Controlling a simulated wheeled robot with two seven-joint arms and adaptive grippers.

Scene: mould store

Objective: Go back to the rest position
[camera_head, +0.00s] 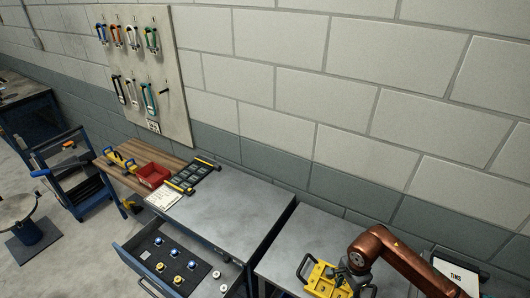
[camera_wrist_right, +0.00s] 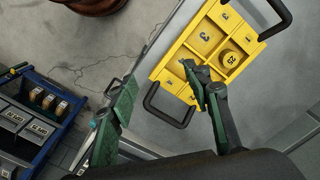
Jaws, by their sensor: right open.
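My right arm comes in from the lower right of the head view. Its gripper (camera_head: 358,278) is over the right side of a yellow tray with dark handles (camera_head: 318,278). In the right wrist view the right gripper (camera_wrist_right: 158,78) has its two green-padded fingers spread wide with nothing between them. One finger overlaps the yellow tray (camera_wrist_right: 187,47) in that view; the other is off its left side. Whether a finger touches the tray cannot be told. The tray has numbered compartments, and a round yellow piece (camera_wrist_right: 230,58) sits in one. My left gripper is in neither view.
The tray stands on a grey bench (camera_head: 285,257). Left of it is a cabinet (camera_head: 235,205) with an open drawer (camera_head: 140,245) holding several small pieces. A "TINS" box (camera_head: 455,275) is at right. The wrist view shows a blue-framed rack (camera_wrist_right: 58,125) at left.

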